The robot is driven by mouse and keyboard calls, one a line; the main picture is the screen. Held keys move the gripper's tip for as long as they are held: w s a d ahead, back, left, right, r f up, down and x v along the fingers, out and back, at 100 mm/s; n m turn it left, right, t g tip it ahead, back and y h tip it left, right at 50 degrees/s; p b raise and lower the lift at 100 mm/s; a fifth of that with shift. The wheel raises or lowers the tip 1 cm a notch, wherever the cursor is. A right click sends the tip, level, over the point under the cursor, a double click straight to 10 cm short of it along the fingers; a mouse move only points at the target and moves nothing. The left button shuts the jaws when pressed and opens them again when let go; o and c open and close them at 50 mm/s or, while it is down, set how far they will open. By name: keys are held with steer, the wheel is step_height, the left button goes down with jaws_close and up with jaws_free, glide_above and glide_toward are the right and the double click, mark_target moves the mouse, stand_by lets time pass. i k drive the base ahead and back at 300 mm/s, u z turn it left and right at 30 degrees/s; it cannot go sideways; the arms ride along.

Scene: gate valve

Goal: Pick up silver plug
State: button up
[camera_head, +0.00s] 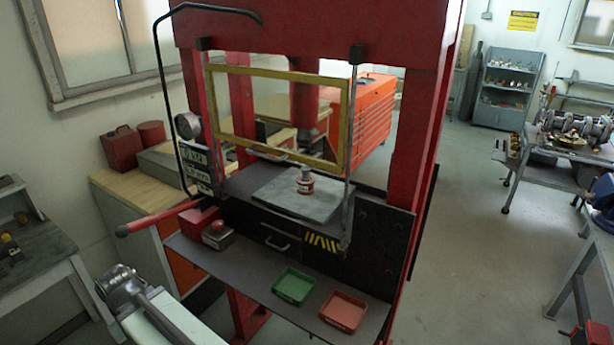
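A small piece with a silvery top and a reddish band (305,181) stands upright on the grey press plate (290,205), below the press ram. It is the likeliest silver plug in view, but it is too small to be sure. Nothing holds it.
The red press frame (430,130) and a yellow-edged guard frame (232,72) surround the plate. Open floor (480,260) lies right.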

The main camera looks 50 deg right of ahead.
mark_target(306, 171)
steer(key=z, duration=0.05)
steer(key=i, duration=0.95)
steer(key=u, duration=0.05)
